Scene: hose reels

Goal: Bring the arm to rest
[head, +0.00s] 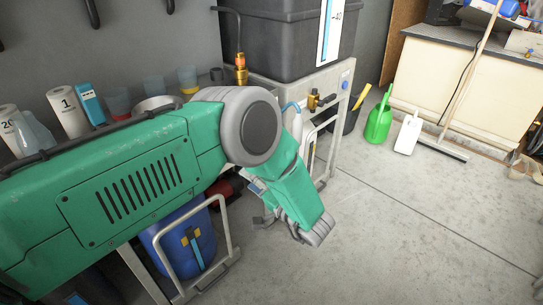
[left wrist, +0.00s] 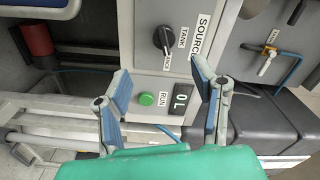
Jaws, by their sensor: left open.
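My left arm comes in from the left in the head view, its green links reaching over the bench front and bending down towards the floor. In that view its gripper is mostly hidden by the last links. In the left wrist view my left gripper (left wrist: 163,90) is open, with two blue-grey fingers wide apart and nothing between them. It faces a grey control panel with a black selector knob (left wrist: 163,40) under a SOURCE label, a green RUN button (left wrist: 147,99) and a small display (left wrist: 180,99) reading 0 L. My right gripper is in neither view.
A dark tank (head: 280,40) stands on the bench behind the arm. A blue drum (head: 185,245) sits low beneath it. Cups and white containers (head: 68,110) line a shelf at left. A green can (head: 379,122) and broom (head: 440,148) are at right. The floor (head: 400,230) right of the arm is clear.

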